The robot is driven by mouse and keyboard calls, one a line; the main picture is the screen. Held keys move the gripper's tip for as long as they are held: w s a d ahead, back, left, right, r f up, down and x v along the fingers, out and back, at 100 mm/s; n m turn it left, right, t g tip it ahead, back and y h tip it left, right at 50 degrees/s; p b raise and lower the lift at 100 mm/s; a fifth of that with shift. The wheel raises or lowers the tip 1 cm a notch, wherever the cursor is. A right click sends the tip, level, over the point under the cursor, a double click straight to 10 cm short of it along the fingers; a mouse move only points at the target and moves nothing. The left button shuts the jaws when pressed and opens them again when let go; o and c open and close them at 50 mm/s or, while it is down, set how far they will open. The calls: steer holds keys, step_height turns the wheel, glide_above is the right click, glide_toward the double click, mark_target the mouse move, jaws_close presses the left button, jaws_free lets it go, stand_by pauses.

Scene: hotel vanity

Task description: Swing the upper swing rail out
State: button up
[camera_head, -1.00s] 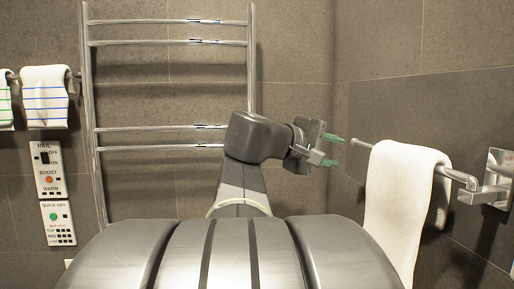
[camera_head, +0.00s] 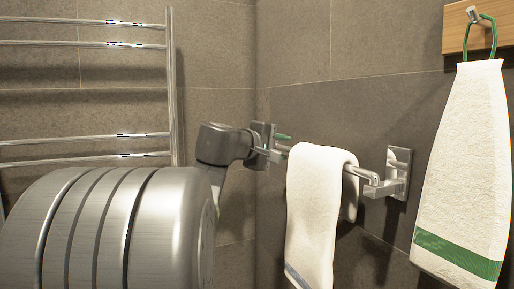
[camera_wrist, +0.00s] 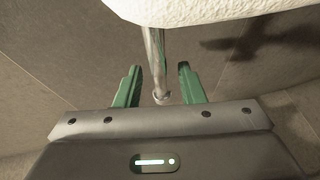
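A chrome swing rail (camera_head: 366,176) runs from a wall bracket (camera_head: 397,172) on the right towards my gripper. A white towel (camera_head: 315,205) hangs over the rail's middle. My gripper (camera_head: 284,143) is at the rail's free end, left of the towel. In the wrist view, the rail (camera_wrist: 155,50) passes between the two green fingers of my open gripper (camera_wrist: 159,68), with a gap on both sides. The towel's pale edge (camera_wrist: 200,8) crosses the top of that view. Only one swing rail shows, so I cannot tell which level it is.
A chrome ladder-style towel warmer (camera_head: 172,90) stands against the back wall at left. At right, another white towel with a green band (camera_head: 465,160) hangs from a hook on a wooden board (camera_head: 490,28). The wall is close behind the rail.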

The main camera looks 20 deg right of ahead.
steer(key=shift+w+d+f, duration=0.1)
steer(key=shift+w+d, duration=0.15)
steer(key=shift+d, duration=0.3)
jaws_close()
steer(key=shift+a, duration=0.1)
